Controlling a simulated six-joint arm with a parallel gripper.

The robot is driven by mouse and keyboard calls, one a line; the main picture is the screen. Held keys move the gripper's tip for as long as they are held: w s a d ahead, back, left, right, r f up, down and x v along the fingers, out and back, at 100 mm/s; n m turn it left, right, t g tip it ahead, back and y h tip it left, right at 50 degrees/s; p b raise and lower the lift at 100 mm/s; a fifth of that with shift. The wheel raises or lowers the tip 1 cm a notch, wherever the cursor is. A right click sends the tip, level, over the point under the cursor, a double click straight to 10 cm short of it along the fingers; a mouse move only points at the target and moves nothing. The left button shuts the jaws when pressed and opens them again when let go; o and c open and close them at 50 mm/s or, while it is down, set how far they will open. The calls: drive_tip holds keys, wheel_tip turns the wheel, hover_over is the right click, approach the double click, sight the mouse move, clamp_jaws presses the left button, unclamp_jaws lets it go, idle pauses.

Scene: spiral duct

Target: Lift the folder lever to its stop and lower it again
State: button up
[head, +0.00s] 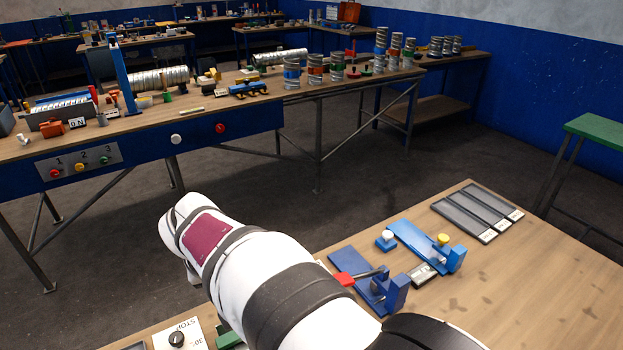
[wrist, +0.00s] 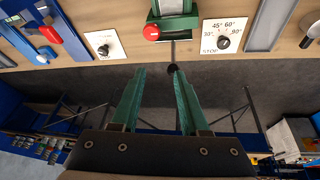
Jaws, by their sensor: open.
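In the wrist view, a green bench device (wrist: 172,22) sits at the table edge. A thin grey rod with a black ball end (wrist: 172,68) sticks out from it past the edge; it looks like the folder lever. My gripper (wrist: 159,72) is open and empty, with two green fingers. The black ball shows close to the right fingertip; I cannot tell whether they touch. In the head view, a bit of green (head: 228,341) shows beside my arm, which hides most of that area and my gripper.
A red knob (wrist: 151,33) is on the green device's left. An angle dial plate (wrist: 223,38) is to its right. A blue device with a red-handled lever (head: 345,279) stands on the near table. Grey trays (head: 478,212) lie farther back. Open floor separates the benches.

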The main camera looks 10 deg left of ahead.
drive_tip(key=shift+n, duration=0.4)
drive_tip(key=a+x, duration=0.1)
drive_tip(key=x, duration=0.4)
drive_tip(key=a+x, duration=0.1)
drive_tip(key=x, duration=0.5)
drive_tip(key=a+x, duration=0.1)
drive_tip(key=x, duration=0.4)
drive_tip(key=shift+s+a+f, duration=0.1)
drive_tip(key=shift+s+a, duration=0.05)
drive_tip(key=shift+a, duration=0.2)
drive_tip(key=shift+c, duration=0.2)
clamp_jaws()
